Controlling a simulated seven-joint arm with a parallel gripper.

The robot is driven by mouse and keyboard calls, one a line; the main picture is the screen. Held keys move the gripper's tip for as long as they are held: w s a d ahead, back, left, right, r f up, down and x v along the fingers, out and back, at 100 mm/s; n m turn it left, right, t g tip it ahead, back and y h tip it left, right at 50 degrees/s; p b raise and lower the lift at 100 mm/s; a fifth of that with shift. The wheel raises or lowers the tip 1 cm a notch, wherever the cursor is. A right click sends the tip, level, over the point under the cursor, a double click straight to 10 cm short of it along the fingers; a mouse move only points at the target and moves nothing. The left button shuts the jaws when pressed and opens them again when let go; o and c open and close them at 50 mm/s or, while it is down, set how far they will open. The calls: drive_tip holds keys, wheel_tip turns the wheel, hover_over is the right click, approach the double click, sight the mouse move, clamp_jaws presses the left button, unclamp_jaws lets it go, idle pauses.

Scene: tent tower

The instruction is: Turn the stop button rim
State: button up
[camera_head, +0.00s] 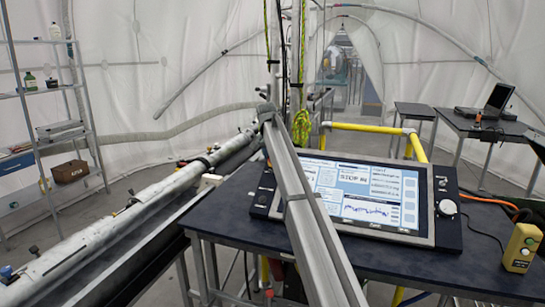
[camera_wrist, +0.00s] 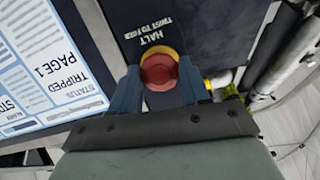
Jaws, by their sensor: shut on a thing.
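The stop button (camera_wrist: 160,71) shows in the wrist view as a red round cap with a yellow rim, on a dark panel (camera_wrist: 146,18) lettered "HALT" and "TWIST TO" something, seen upside down. My gripper (camera_wrist: 158,80) has a blue finger on each side of the button and is shut on it. The near side of the button lies between the fingers; the exact contact with the rim is hard to see. In the head view I cannot make out the button or the gripper.
A lit screen (camera_head: 375,190) sits in the console on a dark table (camera_head: 225,212). It also shows at left in the wrist view (camera_wrist: 45,75), reading "TRIPPED". A yellow control box (camera_head: 521,247) stands at the table's right. A long metal tube (camera_head: 110,232) runs along the left.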

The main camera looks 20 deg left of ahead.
drive_tip(key=m, duration=0.3)
drive_tip(key=shift+d+y, duration=0.1)
drive_tip(key=shift+y, duration=0.3)
drive_tip(key=shift+m+t+y, duration=0.3)
drive_tip(key=shift+m, duration=1.4)
drive_tip(key=o, duration=1.1)
drive_tip(key=v, duration=1.3)
drive_tip(key=shift+s+r, duration=0.25)
drive_tip(key=shift+r, duration=0.1)
